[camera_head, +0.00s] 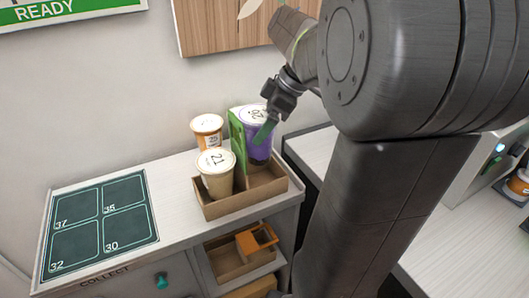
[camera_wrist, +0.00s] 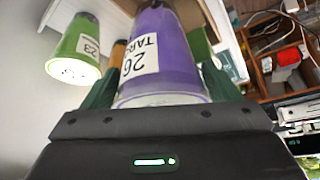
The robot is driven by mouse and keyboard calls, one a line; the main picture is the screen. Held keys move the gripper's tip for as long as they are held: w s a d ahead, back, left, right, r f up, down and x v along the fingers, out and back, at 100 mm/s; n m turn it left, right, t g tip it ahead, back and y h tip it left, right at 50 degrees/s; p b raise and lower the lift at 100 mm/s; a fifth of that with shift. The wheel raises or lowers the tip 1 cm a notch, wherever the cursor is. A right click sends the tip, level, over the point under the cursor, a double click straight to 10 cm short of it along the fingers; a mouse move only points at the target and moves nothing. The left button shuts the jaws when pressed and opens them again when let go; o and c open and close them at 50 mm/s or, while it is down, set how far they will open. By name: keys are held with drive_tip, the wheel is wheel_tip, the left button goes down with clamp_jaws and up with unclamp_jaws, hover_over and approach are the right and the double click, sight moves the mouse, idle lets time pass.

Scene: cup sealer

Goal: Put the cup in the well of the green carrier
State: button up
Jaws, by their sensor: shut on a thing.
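A purple cup (camera_head: 259,145) with a pale lid stands upright at the back right of a cardboard tray (camera_head: 222,208). In the wrist view the purple cup (camera_wrist: 160,55) shows a white label reading 26. My gripper (camera_head: 262,130) comes down over it from above, with green fingers on either side, shut on it. The wrist view shows the gripper (camera_wrist: 160,88) around the cup near its lid. Whether the cup's base touches the tray is hidden.
A tan cup (camera_head: 217,178) marked 21 and an orange-brown cup (camera_head: 207,130) stand close by on the left. The wrist view shows a green cup (camera_wrist: 80,45) marked 23. A dark numbered mat (camera_head: 100,222) lies empty at left. An orange holder (camera_head: 257,239) sits on the shelf below.

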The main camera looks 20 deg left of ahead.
sight(264, 152)
wheel_tip(264, 152, down, 9)
drive_tip(key=shift+f, duration=0.1)
idle(0.3)
drive_tip(key=shift+f, duration=0.15)
drive_tip(key=o, duration=1.3)
drive_tip(key=shift+c, duration=0.2)
drive_tip(key=shift+r+p, duration=0.3)
drive_tip(key=v, duration=1.2)
drive_tip(key=shift+b, duration=0.45)
drive_tip(key=shift+f, duration=0.1)
